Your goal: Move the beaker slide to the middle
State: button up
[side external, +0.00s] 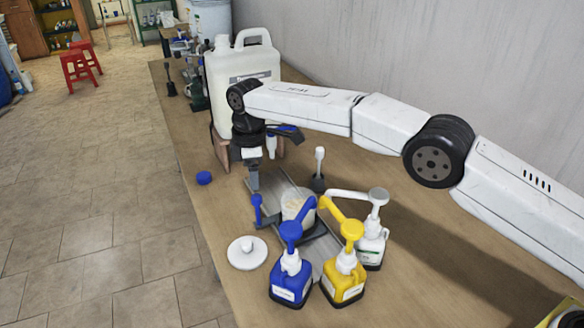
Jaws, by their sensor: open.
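A beaker (297,206) with pale contents sits on a grey metal rail (266,184), behind the dispenser bottles. A blue upright handle (257,210) stands at the left side of the rail, beside the beaker; I cannot tell for sure how it joins the slide. My gripper (261,171) points down above the far end of the rail, open and empty. One fingertip appears just above and behind the blue handle; I cannot tell whether they touch. The blue pump bottle (291,281), yellow pump bottle (344,277) and white pump bottle (371,244) stand around the rail's near part.
A large white drum (243,75) stands on a wooden support behind my gripper. A white round lid (247,253) and a blue cap (204,178) lie left of the rail. A white-topped tool (319,170) stands right of it. The table's left edge is close.

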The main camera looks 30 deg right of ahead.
jog(key=shift+r, duration=0.7)
jog(key=c, duration=0.9)
jog(key=shift+s+f, duration=0.1)
grip_shut()
jog(key=shift+s+d+f+n+t+h, duration=0.1)
jog(key=shift+s+f+n+t+h, duration=0.1)
jog(key=shift+n+t+h, duration=0.25)
jog(key=shift+s+f+n+t+h, duration=0.15)
jog(key=shift+n+t+h, duration=0.1)
jog(key=shift+n+h, duration=0.35)
jog(key=s+a+n+t, duration=0.3)
jog(key=s+n+t, duration=0.4)
jog(key=n, duration=0.9)
jog(key=s, duration=0.2)
jog(key=shift+s+f, duration=0.2)
jog(key=shift+s, duration=0.15)
